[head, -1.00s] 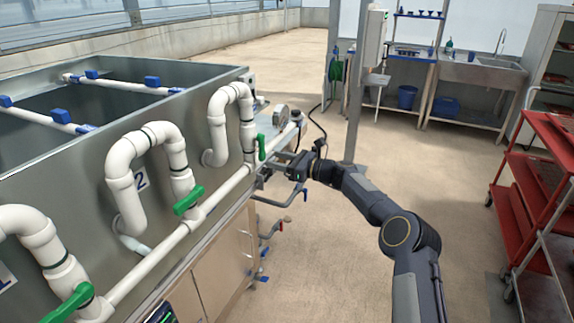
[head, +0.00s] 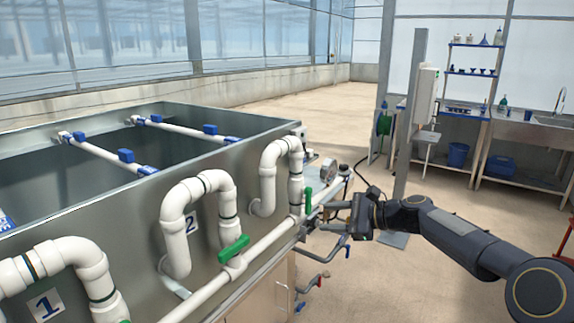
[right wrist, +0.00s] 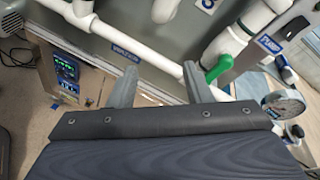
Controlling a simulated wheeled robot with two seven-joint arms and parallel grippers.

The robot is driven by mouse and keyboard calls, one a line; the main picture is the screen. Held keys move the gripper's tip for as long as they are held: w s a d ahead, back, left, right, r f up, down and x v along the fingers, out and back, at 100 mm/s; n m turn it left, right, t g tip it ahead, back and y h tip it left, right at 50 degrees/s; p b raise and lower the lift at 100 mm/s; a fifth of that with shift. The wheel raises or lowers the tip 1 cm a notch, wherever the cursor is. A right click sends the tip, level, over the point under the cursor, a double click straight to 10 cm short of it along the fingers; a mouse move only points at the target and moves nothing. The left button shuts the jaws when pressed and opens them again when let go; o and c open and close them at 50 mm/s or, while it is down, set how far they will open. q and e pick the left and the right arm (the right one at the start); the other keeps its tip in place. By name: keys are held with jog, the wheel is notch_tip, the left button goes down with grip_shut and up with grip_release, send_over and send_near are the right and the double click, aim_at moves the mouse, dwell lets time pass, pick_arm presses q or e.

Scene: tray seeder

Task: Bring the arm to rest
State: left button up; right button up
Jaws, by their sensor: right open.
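My right gripper (head: 320,217) is at the end of my right arm (head: 440,228), which comes in from the right. Its fingers point left, beside the pipe at the far end of the tank. In the right wrist view the two fingers (right wrist: 157,82) stand apart with nothing between them. A green valve handle (right wrist: 218,68) shows just beyond the right finger; I cannot tell if they touch. In the head view a green handle (head: 308,200) stands just left of the fingertips. My left gripper is not in view.
The steel tank (head: 130,218) with white pipes and another green handle (head: 233,249) fills the left. A round gauge (right wrist: 284,103) is close to the gripper. A grey post (head: 408,120) and a sink bench (head: 530,135) stand behind. Floor at the back is open.

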jog(key=s+d+r+n+h, duration=0.1)
jog(key=s+n+h, duration=0.15)
jog(key=s, duration=0.55)
jog(key=s+d+n+g+h+p, duration=0.1)
jog(key=s+n, duration=0.3)
jog(key=s, duration=0.5)
jog(key=s+d+r+n+h, duration=0.1)
jog(key=s+d+n+h, duration=0.15)
jog(key=s, duration=0.55)
jog(key=s+d+f+n+h, duration=0.1)
jog(key=s+f+n, duration=0.2)
jog(key=s, duration=0.6)
jog(key=s+d+f+n+h+p, duration=0.1)
jog(key=s+f+n+h, duration=0.1)
jog(key=s+f, duration=0.4)
jog(key=s+n, duration=0.1)
jog(key=s, duration=0.2)
jog(key=shift+s+f+n, duration=0.15)
jog(key=shift+f+n, duration=0.05)
jog(key=shift+n, duration=0.2)
